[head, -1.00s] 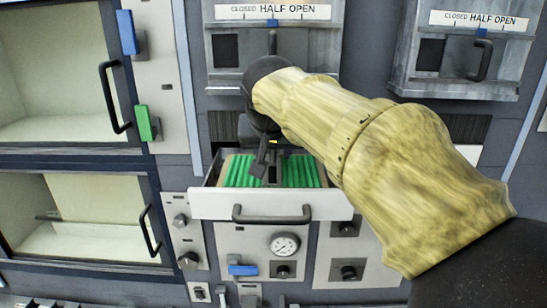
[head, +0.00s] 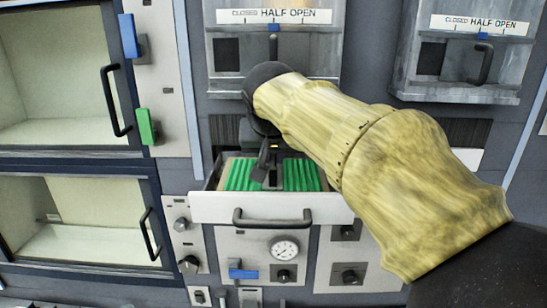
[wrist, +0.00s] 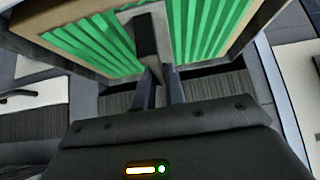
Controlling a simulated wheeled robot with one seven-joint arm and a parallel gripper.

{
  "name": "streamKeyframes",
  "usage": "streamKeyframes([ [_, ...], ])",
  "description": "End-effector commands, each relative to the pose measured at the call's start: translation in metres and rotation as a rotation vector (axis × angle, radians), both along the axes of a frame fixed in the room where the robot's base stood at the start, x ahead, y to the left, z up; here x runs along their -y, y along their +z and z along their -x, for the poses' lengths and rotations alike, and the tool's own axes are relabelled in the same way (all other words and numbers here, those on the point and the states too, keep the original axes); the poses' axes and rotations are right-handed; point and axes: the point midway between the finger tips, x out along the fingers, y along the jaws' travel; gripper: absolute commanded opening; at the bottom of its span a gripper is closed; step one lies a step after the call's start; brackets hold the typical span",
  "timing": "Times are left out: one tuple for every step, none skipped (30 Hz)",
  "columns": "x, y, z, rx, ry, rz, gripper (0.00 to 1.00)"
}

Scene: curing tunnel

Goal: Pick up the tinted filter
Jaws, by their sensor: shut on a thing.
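My gripper (wrist: 162,88) reaches down into an open drawer, and its fingers are close together in the wrist view. They are shut on a narrow dark grey piece (wrist: 146,38), which looks like the tinted filter. It stands between green ribbed blocks in the drawer. In the head view, my gripper (head: 264,163) is over the middle of the drawer (head: 226,208). The filter is largely hidden there by the fingers. I cannot tell whether it is clear of its seat.
Green ribbed blocks (head: 301,175) lie on both sides of the grip, close to the fingers. The drawer front has a dark handle (head: 271,222). A gauge (head: 285,248) and knobs are below. A panel marked half open (head: 274,50) is above. Glass-fronted chambers (head: 50,80) are at left.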

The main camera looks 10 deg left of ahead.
Motion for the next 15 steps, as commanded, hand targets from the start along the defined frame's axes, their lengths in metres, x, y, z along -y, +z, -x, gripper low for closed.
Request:
streamKeyframes([
  [0.0, 0.003, 0.0, 0.001, 0.001, -0.001, 0.0],
  [0.0, 0.005, 0.0, 0.002, 0.001, -0.001, 0.0],
  [0.0, 0.01, 0.0, 0.002, 0.001, -0.001, 0.0],
  [0.0, 0.014, 0.0, 0.002, 0.0, -0.002, 0.0],
  [0.0, 0.019, 0.0, 0.002, -0.001, -0.001, 0.0],
  [0.001, 0.026, 0.0, 0.002, -0.001, -0.001, 0.0],
  [0.001, 0.031, -0.001, 0.002, -0.001, -0.001, 0.0],
  [0.001, 0.036, -0.001, 0.002, -0.002, -0.001, 0.0],
  [0.001, 0.042, 0.0, 0.002, -0.001, -0.001, 0.0],
  [0.0, 0.046, 0.0, 0.001, -0.001, -0.001, 0.0],
  [0.0, 0.049, 0.0, 0.001, -0.001, -0.001, 0.0],
  [0.0, 0.052, 0.0, 0.001, 0.0, 0.0, 0.0],
  [0.0, 0.053, 0.0, 0.001, 0.0, 0.0, 0.0],
  [0.0, 0.053, 0.0, 0.001, 0.0, 0.0, 0.0],
  [0.0, 0.052, 0.0, 0.001, 0.0, 0.0, 0.0],
])
